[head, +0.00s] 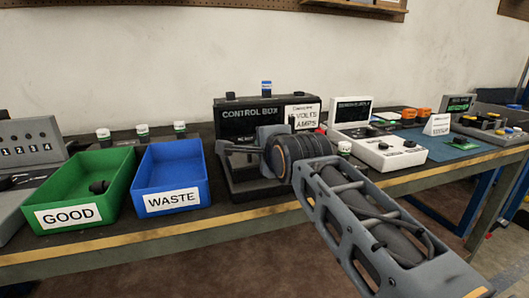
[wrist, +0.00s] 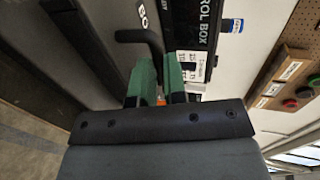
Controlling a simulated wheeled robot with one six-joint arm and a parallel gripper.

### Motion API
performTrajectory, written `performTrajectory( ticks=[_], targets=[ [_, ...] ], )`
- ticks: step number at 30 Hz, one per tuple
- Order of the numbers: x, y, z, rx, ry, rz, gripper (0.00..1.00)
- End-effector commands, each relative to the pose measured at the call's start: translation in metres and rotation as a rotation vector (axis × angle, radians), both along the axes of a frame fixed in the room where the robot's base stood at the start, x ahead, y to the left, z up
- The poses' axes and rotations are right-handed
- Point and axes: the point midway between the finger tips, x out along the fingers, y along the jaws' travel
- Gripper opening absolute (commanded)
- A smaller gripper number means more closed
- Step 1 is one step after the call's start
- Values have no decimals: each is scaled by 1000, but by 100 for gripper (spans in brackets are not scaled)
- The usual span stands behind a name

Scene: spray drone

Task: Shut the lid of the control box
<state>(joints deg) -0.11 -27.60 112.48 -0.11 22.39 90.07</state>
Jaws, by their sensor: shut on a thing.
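The control box (head: 240,178) is black and stands on the bench right of the blue bin. Its lid (head: 250,123), lettered CONTROL BOX, stands open and upright at the back; part of it shows in the wrist view (wrist: 205,45). My gripper (head: 262,148) is in front of the lid and hides much of the box's inside. In the wrist view its green fingers (wrist: 157,85) are shut on a dark bent bar (wrist: 150,42), whose end sticks out to the left. I cannot tell whether the bar is fixed to the box.
A green GOOD bin (head: 112,165) with a dark part in it and a blue WASTE bin (head: 205,165) stand left. A white instrument (head: 385,155) is close on the right. The air above the bins is free.

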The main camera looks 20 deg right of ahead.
Motion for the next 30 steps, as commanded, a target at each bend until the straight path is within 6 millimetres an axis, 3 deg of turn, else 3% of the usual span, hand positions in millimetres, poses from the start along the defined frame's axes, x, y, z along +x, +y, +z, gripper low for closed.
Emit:
performTrajectory(
  ticks=[12, 13, 21, 30],
  targets=[
    [0, -1, -9, 1, 24, -1, 0],
    [0, -1, -9, 1, 24, -1, 14],
    [0, -1, -8, 1, 19, -1, 38],
    [0, -1, -5, 1, 13, -1, 38]
  ],
)
